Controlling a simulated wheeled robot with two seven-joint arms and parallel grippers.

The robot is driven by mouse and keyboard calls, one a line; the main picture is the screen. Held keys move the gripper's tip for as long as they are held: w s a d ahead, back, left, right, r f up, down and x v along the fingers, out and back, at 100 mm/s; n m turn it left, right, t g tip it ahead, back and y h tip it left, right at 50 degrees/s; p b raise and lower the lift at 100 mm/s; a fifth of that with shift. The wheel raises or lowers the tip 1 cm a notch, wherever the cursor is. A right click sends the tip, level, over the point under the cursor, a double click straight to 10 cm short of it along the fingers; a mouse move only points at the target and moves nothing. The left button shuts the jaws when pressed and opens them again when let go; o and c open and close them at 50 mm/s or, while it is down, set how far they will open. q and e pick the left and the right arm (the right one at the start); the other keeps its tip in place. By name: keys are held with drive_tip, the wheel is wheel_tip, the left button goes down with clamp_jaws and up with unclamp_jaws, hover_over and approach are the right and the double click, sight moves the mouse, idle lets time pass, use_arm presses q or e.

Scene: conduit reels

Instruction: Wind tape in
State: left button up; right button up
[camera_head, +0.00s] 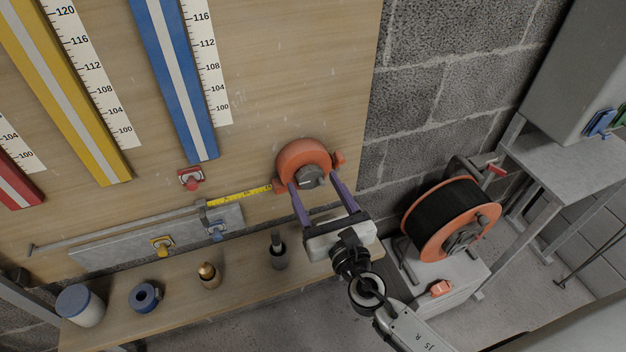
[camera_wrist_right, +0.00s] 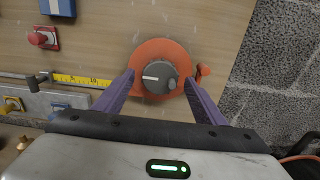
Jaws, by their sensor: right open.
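An orange round tape reel (camera_head: 302,157) is mounted on the wooden board, with a dark grey crank knob (camera_head: 311,177) at its centre. A yellow tape (camera_head: 238,194) runs out from the reel's left side to a metal post. My right gripper (camera_head: 315,184) is open, its two purple fingers pointing at the reel on either side of the knob. In the right wrist view the reel (camera_wrist_right: 159,50) and its knob (camera_wrist_right: 157,77) show between the fingers, with a pale mark on the knob. I cannot tell whether the fingers touch the reel. My left gripper is not in view.
Yellow (camera_head: 75,100) and blue (camera_head: 177,85) strips with printed scales are on the board. A wooden shelf (camera_head: 180,312) below carries a jar, a blue roll, a brass piece and a dark cup. A black cable reel (camera_head: 440,222) with orange flanges stands at right on a grey box.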

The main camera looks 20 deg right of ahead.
drive_tip(key=shift+w, duration=1.05)
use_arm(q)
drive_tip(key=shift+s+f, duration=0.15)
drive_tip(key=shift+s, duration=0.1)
use_arm(e)
drive_tip(key=c, duration=1.1)
drive_tip(key=shift+o, duration=0.2)
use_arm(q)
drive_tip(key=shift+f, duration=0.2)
use_arm(e)
drive_tip(key=shift+m, duration=0.3)
